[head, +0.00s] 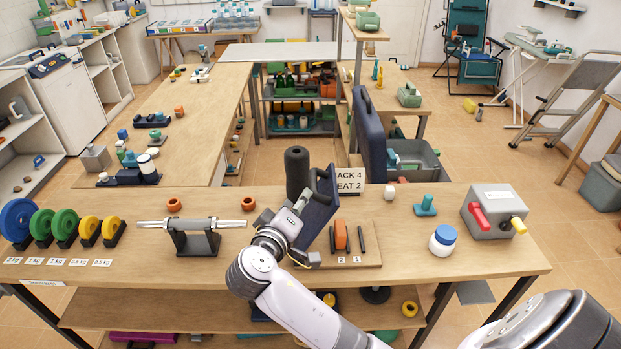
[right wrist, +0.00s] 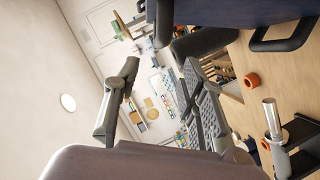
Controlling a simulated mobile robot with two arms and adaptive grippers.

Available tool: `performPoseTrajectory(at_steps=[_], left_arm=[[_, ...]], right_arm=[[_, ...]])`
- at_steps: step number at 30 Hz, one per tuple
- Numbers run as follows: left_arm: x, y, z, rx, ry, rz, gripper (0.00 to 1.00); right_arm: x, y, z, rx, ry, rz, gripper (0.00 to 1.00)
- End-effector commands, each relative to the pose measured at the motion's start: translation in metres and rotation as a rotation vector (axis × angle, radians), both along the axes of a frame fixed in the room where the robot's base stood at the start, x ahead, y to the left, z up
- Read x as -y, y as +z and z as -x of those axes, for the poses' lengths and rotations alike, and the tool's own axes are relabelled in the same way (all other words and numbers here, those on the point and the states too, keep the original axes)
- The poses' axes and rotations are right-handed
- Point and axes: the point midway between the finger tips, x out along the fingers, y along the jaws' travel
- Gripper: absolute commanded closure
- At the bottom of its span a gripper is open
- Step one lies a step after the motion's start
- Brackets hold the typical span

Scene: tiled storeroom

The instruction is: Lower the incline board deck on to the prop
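The incline board deck is a dark blue panel (head: 317,208) with a black handle, standing steeply tilted over a wooden base (head: 363,259) on the front bench. The base carries an orange block (head: 341,235) and dark upright bars beside labels 2 and 1; I cannot tell which part is the prop. My right gripper (head: 297,204) is just left of the deck. In the right wrist view its fingers (right wrist: 160,85) are apart with nothing between them. I cannot tell whether it touches the deck. My left gripper is not in view.
A black cylinder (head: 297,172) stands behind the deck. A bar on a stand (head: 194,238) and an orange ring (head: 248,203) are left. A white jar (head: 442,241) and grey switch box (head: 493,211) stand right. A tall blue case (head: 369,135) is behind the bench.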

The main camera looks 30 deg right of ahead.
Motion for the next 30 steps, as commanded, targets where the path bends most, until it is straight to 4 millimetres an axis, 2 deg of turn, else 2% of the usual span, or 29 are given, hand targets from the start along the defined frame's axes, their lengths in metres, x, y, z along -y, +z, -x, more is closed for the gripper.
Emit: performPoseTrajectory(at_steps=[1,9,15,21,30], left_arm=[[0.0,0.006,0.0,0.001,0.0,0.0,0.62],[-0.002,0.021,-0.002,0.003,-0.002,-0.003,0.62],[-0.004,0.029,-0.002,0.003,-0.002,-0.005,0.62],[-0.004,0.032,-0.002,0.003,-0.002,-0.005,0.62],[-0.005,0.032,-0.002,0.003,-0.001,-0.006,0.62]], right_arm=[[0.01,0.001,-0.007,-0.001,-0.004,0.005,0.62],[0.054,-0.013,-0.044,-0.002,-0.002,0.003,0.62],[0.08,-0.022,-0.066,-0.001,-0.001,0.001,0.62],[0.092,-0.028,-0.077,0.0,0.0,-0.002,0.62],[0.094,-0.03,-0.079,0.0,0.001,-0.002,0.62]])
